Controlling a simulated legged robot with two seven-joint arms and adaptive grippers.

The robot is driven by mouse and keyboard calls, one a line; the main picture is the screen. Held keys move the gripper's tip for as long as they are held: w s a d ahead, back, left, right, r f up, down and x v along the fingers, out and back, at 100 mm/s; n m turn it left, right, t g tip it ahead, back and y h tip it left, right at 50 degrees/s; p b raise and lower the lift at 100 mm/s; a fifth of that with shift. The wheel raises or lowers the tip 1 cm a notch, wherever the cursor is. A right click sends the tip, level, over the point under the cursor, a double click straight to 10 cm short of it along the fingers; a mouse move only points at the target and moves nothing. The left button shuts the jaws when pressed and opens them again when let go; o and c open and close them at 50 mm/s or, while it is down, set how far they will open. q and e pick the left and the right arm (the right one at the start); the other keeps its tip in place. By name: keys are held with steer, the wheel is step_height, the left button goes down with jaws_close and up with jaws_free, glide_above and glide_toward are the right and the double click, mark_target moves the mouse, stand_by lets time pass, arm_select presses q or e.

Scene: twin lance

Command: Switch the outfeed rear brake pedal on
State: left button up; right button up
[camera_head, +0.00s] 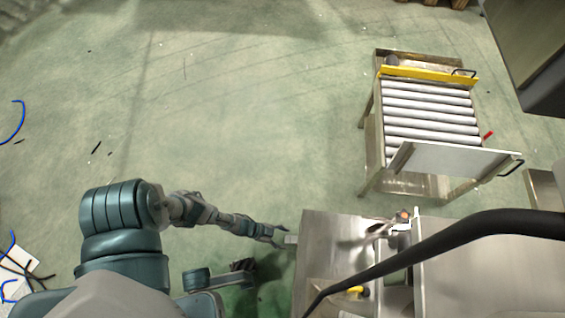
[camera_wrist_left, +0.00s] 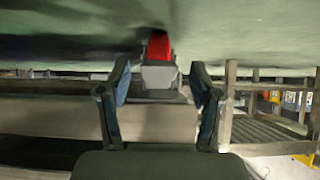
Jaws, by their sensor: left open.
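My left gripper (camera_head: 277,236) reaches in from the left, low beside the left edge of the steel table. It is open and empty; in the left wrist view its two fingers (camera_wrist_left: 158,100) stand apart. A red piece on a light grey block (camera_wrist_left: 158,75) shows ahead between the fingers, apart from them as far as I can tell. In the head view a small pale block (camera_head: 291,239) juts from the table edge at the fingertips. Another small red piece (camera_head: 488,135) sits at the right side of the roller conveyor. I cannot tell which is the outfeed rear brake pedal, nor its switch position.
The steel table (camera_head: 325,240) fills the lower middle. The roller conveyor (camera_head: 430,115), with a yellow bar (camera_head: 430,74), stands at upper right. A thick black curved bar (camera_head: 450,235) crosses the lower right. The green floor (camera_head: 230,110) is mostly clear at left.

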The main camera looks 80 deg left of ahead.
arm_select(q)
steer(key=shift+s+a+r, duration=0.15)
steer(key=shift+s+r, duration=0.15)
steer(key=shift+s, duration=0.2)
steer(key=v, duration=1)
steer(key=shift+s+a+r, duration=0.2)
steer(key=shift+s, duration=0.05)
